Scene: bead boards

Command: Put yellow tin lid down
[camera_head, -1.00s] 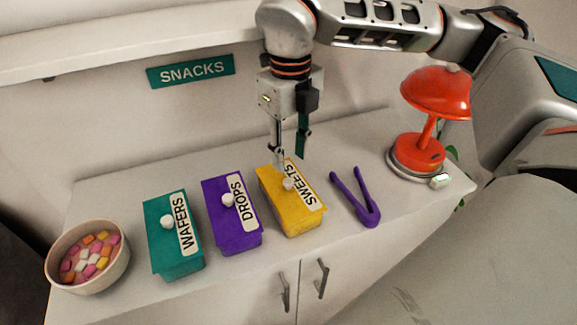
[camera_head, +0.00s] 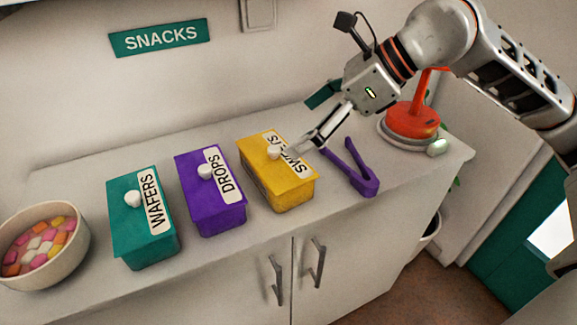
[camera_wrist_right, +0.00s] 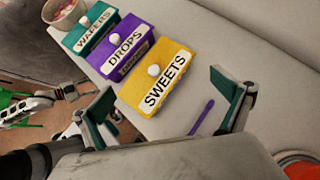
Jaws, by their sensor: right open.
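The yellow tin (camera_head: 285,195) marked SWEETS stands on the counter, right of the purple tin. Its yellow lid (camera_head: 262,158), with a white knob, sits on top of it; the lid also shows in the right wrist view (camera_wrist_right: 150,70). My right gripper (camera_head: 308,125) is open, its fingers spread at the back right of the lid. One fingertip overlaps the lid's label in the head view; I cannot tell whether it touches. In the right wrist view nothing is between the fingers (camera_wrist_right: 165,105), and the knob is free.
The purple DROPS tin (camera_head: 219,217) and teal WAFERS tin (camera_head: 150,250) stand to the left, both lidded. A bowl of sweets (camera_head: 70,263) is at far left. Purple tongs (camera_head: 350,172) lie right of the yellow tin, close to my gripper. A red lamp (camera_head: 410,120) stands behind.

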